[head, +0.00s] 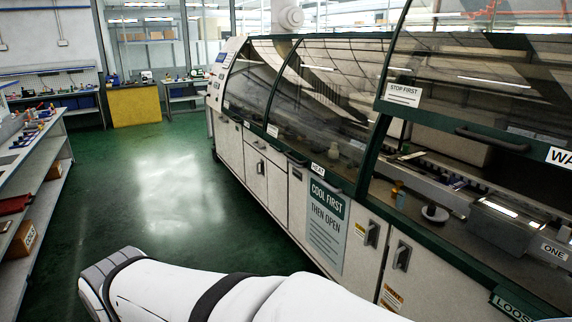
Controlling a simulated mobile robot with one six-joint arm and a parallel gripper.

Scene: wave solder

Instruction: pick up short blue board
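I cannot make out a short blue board in the head view. Small blue items show on the left workbench (25,137) and on the back-left bench (50,91), but they are too small to tell what they are. A white arm link of mine with a dark band crosses the bottom of the view. My gripper is outside the picture, so its state does not show.
A long wave solder machine (284,195) with glass hoods runs along the right. A sign (326,225) on it reads "cool first then open". A yellow cabinet (135,106) stands at the back. The green floor (175,180) between bench and machine is clear.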

